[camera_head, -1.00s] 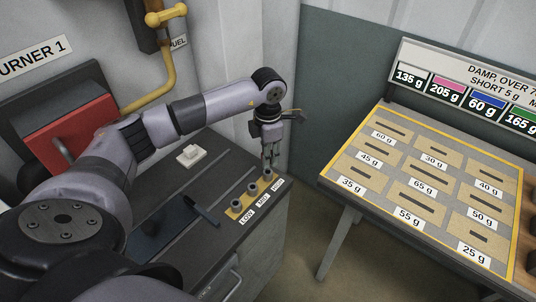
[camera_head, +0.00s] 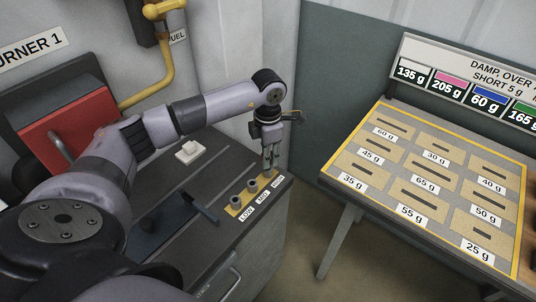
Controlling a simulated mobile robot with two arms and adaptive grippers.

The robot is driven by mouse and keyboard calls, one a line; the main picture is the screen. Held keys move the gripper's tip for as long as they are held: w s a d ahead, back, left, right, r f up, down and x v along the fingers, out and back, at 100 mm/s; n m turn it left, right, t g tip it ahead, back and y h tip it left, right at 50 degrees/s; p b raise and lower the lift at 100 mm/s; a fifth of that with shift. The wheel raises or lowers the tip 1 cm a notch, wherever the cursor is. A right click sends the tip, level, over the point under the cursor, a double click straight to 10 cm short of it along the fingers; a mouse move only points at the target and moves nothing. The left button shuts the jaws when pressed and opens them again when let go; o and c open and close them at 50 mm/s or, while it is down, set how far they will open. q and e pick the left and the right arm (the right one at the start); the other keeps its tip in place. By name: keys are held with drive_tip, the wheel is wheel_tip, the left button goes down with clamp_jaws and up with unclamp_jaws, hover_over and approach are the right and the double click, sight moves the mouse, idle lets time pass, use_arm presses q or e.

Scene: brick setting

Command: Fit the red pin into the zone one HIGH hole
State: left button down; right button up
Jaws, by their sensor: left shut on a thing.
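My left gripper (camera_head: 269,167) points straight down at the HIGH end of the yellow strip (camera_head: 245,209) on the dark cabinet top. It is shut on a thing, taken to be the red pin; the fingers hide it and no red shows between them. The fingertips are right at the HIGH hole and largely cover it; whether the pin is inside cannot be told. The HIGH label (camera_head: 278,181) lies just in front. The LOW socket (camera_head: 235,202) and the MID socket (camera_head: 253,186) stand uncovered in the same row. My right gripper is out of view.
A dark handle-like bar (camera_head: 203,209) and a white switch (camera_head: 188,152) are on the cabinet top (camera_head: 225,165). The wall stands close behind my left gripper. A table (camera_head: 336,182) with labelled weight slots is at the right, across a floor gap.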

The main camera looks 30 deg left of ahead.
use_arm(q)
drive_tip(key=shift+f+b, duration=0.8)
drive_tip(key=shift+f, duration=0.3)
drive_tip(key=c, duration=1.3)
unclamp_jaws()
drive_tip(key=shift+r, duration=0.1)
drive_tip(key=shift+c, duration=0.2)
drive_tip(key=o, duration=0.4)
drive_tip(key=shift+r, duration=0.1)
drive_tip(key=shift+r+p, duration=1.85)
drive_tip(key=shift+r, duration=1.1)
drive_tip(key=shift+f, duration=0.1)
